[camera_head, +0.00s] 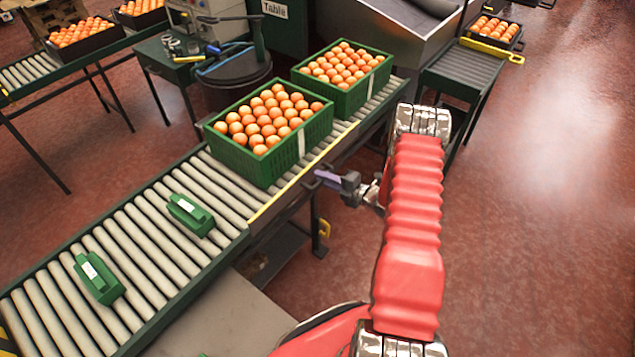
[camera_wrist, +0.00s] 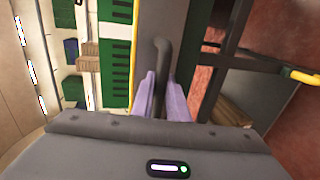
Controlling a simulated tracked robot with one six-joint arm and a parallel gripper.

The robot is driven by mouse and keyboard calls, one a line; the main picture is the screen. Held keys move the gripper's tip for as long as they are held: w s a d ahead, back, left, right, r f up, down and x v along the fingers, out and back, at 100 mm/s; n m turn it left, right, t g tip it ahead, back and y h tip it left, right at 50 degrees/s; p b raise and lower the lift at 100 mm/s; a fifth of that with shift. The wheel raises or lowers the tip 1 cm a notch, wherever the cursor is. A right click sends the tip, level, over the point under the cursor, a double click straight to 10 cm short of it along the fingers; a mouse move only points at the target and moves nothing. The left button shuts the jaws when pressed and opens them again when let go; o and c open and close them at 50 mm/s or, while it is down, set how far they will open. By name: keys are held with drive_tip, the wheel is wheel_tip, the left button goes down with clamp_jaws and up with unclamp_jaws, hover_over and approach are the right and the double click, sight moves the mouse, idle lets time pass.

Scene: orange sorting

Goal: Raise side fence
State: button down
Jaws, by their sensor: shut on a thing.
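A yellow-edged rail (camera_head: 272,202), which looks like the side fence, runs along the near side of the roller conveyor beside the crates. My gripper (camera_head: 318,180) reaches in from the right, low beside this rail. In the wrist view, its two purple fingers (camera_wrist: 161,82) are closed around a dark grey bent handle (camera_wrist: 163,55) on a grey panel. The yellow strip (camera_wrist: 133,50) shows just left of that panel. In the head view the handle is too small to make out. The front green crate of oranges (camera_head: 245,157) stands on the rollers behind the rail.
A second green crate (camera_head: 345,95) stands farther along the conveyor. Two small green blocks (camera_head: 190,214) lie on the left rollers (camera_head: 150,235). A grey metal bin (camera_head: 385,45) stands behind. The reddish floor (camera_head: 560,200) at right is clear.

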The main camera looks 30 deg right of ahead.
drive_tip(key=shift+w+d+r, duration=0.15)
drive_tip(key=shift+w+r, duration=0.05)
drive_tip(key=shift+r, duration=0.25)
drive_tip(key=c, duration=1.8)
unclamp_jaws()
drive_tip(key=shift+o, duration=0.4)
drive_tip(key=shift+s, duration=0.1)
drive_tip(key=shift+s, duration=0.1)
drive_tip(key=v, duration=1.3)
drive_tip(key=shift+s, duration=0.25)
drive_tip(key=shift+n, duration=0.3)
